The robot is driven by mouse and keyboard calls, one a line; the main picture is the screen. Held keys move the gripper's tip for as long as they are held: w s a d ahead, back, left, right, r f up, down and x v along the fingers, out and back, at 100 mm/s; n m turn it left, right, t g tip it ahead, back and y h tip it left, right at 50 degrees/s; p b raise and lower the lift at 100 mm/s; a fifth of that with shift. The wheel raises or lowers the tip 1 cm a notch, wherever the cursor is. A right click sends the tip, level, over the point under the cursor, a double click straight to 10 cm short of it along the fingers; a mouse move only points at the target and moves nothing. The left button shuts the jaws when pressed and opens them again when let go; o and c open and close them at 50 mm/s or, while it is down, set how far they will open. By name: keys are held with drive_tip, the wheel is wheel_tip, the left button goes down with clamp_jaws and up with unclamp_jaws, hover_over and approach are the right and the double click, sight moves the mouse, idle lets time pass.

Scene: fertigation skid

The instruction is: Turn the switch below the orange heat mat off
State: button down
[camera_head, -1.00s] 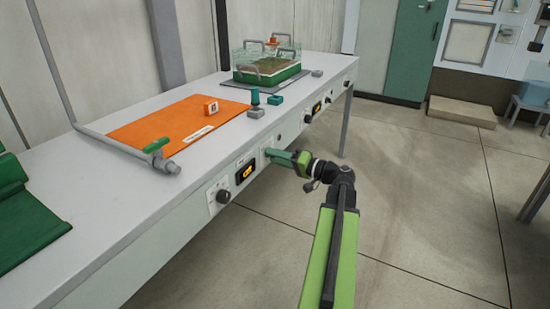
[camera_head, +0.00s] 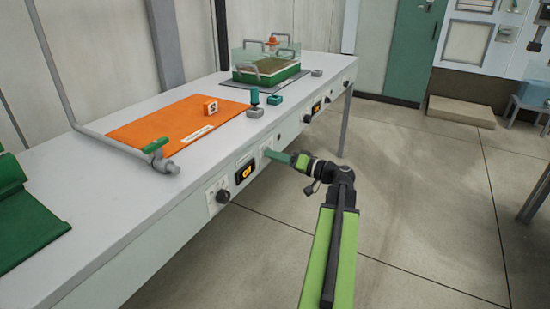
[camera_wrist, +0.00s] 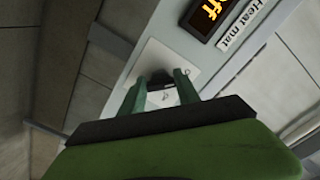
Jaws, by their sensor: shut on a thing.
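The orange heat mat (camera_head: 180,122) lies flat on the bench top. Below it, on the bench's front panel, a small display (camera_head: 244,172) glows orange. In the wrist view the display (camera_wrist: 208,14) shows "Off", partly cut by the edge, beside a "Heat mat" label (camera_wrist: 238,25). A dark switch knob (camera_wrist: 161,79) sits on a white plate (camera_wrist: 150,58) next to the display. My gripper (camera_head: 274,155) reaches the panel right of the display. In the wrist view my gripper (camera_wrist: 160,88) has its two teal fingers on either side of the knob, shut on it.
Another dark knob (camera_head: 222,196) is on the panel left of the display. A clear-sided green tray (camera_head: 268,72) stands further back. The floor (camera_head: 420,180) right of the bench is clear.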

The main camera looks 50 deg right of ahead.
drive_tip(key=c, duration=0.9)
unclamp_jaws()
drive_tip(key=v, duration=1.7)
drive_tip(key=shift+s, duration=0.25)
drive_tip(key=shift+f, duration=0.1)
